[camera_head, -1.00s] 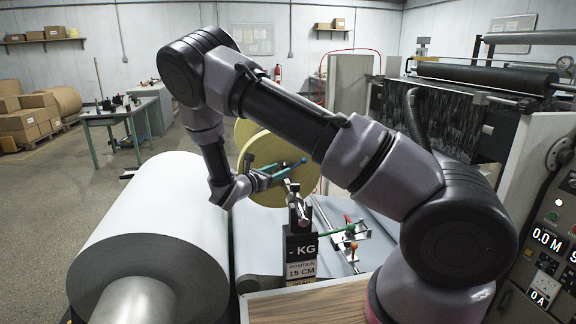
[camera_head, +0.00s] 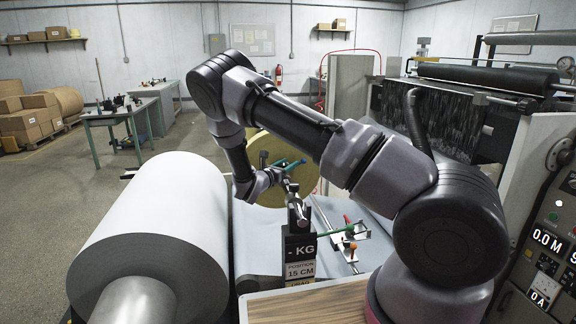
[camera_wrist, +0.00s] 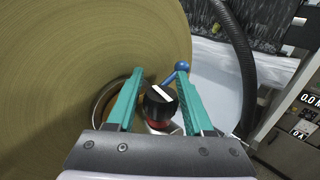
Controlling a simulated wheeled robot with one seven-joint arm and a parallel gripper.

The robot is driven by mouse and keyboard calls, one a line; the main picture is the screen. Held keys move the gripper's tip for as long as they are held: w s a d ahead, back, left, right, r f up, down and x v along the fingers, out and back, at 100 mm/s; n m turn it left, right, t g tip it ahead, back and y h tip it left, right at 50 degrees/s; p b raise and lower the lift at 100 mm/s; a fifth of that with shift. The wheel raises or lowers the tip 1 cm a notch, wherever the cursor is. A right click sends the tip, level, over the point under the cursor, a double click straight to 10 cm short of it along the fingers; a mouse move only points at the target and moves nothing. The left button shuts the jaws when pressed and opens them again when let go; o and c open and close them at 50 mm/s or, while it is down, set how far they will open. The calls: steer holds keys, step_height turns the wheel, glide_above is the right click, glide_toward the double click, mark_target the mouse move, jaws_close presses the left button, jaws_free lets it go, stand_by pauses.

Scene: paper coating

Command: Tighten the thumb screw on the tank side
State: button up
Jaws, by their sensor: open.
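In the wrist view a black round knob (camera_wrist: 160,104) with a white mark on top and a red ring at its base lies between the two teal fingers; it looks like the thumb screw. My gripper (camera_wrist: 160,76) is open, with a finger on each side of the knob and a visible gap to it. In the head view my gripper (camera_head: 291,168) is over the middle of the machine, in front of the tan roll. The knob cannot be made out there. What lies below the knob is mostly hidden.
A blue ball-ended lever (camera_wrist: 181,67) stands just beyond the right fingertip. The large tan roll (camera_wrist: 70,50) fills the left of the wrist view. A white paper roll (camera_head: 160,215) lies left of my arm.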

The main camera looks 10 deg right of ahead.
steer(key=shift+d, duration=0.1)
jaws_close()
steer(key=shift+m+g+h, duration=0.5)
steer(key=shift+g, duration=0.1)
steer(key=m+g+h, duration=0.2)
steer(key=g, duration=0.1)
steer(key=m+g+h, duration=0.1)
steer(key=g, duration=0.1)
steer(key=shift+s+d+m, duration=0.25)
steer(key=shift+s+m, duration=0.15)
steer(key=shift+s+d+m+g+h, duration=0.1)
steer(key=shift+s+m+g+h, duration=0.15)
steer(key=shift+m+g, duration=0.7)
steer(key=shift+s+m+g+h, duration=0.2)
steer(key=shift+m+g, duration=0.3)
steer(key=shift+g, duration=0.8)
steer(key=shift+s+d+m+g+h, duration=0.15)
steer(key=shift+m+g+h, duration=0.1)
steer(key=shift+m+g, duration=0.7)
steer(key=shift+a+g, duration=0.1)
steer(key=shift+g, duration=0.3)
jaws_free()
